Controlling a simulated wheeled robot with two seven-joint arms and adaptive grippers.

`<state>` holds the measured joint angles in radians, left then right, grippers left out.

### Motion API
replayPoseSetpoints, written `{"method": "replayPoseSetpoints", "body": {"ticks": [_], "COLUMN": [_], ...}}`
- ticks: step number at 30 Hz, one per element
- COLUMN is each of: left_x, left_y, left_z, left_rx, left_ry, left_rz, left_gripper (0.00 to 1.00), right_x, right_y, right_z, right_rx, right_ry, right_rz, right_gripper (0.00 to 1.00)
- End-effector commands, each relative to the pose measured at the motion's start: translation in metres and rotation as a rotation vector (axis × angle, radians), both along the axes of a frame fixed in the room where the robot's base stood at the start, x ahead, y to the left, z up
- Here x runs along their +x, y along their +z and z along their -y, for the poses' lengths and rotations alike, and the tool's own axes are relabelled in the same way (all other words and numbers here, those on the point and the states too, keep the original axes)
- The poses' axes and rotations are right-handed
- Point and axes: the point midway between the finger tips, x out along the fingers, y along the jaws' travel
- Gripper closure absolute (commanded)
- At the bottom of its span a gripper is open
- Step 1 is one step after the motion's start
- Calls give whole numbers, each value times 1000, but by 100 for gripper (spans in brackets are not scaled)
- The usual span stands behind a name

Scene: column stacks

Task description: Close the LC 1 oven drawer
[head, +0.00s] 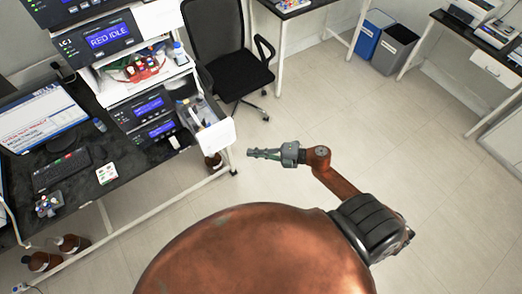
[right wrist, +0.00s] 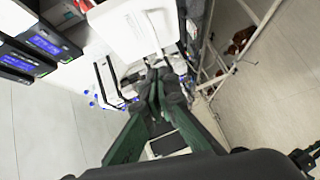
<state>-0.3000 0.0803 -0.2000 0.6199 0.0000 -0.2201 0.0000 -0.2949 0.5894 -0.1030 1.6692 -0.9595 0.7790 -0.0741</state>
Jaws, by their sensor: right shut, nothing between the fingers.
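A drawer with a white front (head: 216,137) stands pulled out from the instrument stack in the head view, with small items inside. I cannot read a label on it. A unit marked LC 1 (head: 88,38) with a blue "RED IDLE" display is higher in the stack. My right gripper (head: 250,153) is shut and empty, just right of and below the white front, pointing left; a small gap shows in the head view. In the right wrist view its closed fingers (right wrist: 153,82) point toward a large white panel (right wrist: 130,25). My left gripper is not in view.
A desk with a monitor (head: 40,118) and keyboard (head: 62,170) is at left. A black chair (head: 235,72) stands behind the drawer. Brown bottles (head: 72,243) stand under the desk. Blue and grey bins (head: 394,50) are at the back. The floor at right is clear.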

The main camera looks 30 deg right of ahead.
Motion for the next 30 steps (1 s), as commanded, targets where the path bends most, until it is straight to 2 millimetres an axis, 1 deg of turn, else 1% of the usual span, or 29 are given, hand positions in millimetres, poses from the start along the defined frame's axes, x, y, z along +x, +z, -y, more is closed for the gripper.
{"method": "replayPoseSetpoints", "body": {"ticks": [1,7,9,15,19,30], "left_x": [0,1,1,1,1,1], "left_y": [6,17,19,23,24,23], "left_z": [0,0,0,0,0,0], "left_rx": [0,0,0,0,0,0], "left_ry": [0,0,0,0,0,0], "left_rz": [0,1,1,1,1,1], "left_gripper": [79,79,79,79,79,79], "right_x": [9,35,47,66,69,70], "right_y": [2,-4,-7,-13,-15,-15], "right_z": [-9,-37,-34,-35,-35,-34], "right_rx": [4,3,2,1,0,0], "right_ry": [-1,-2,-3,-2,-2,-4], "right_rz": [2,1,0,-1,-2,-1], "right_gripper": [100,100,100,100,100,100]}}
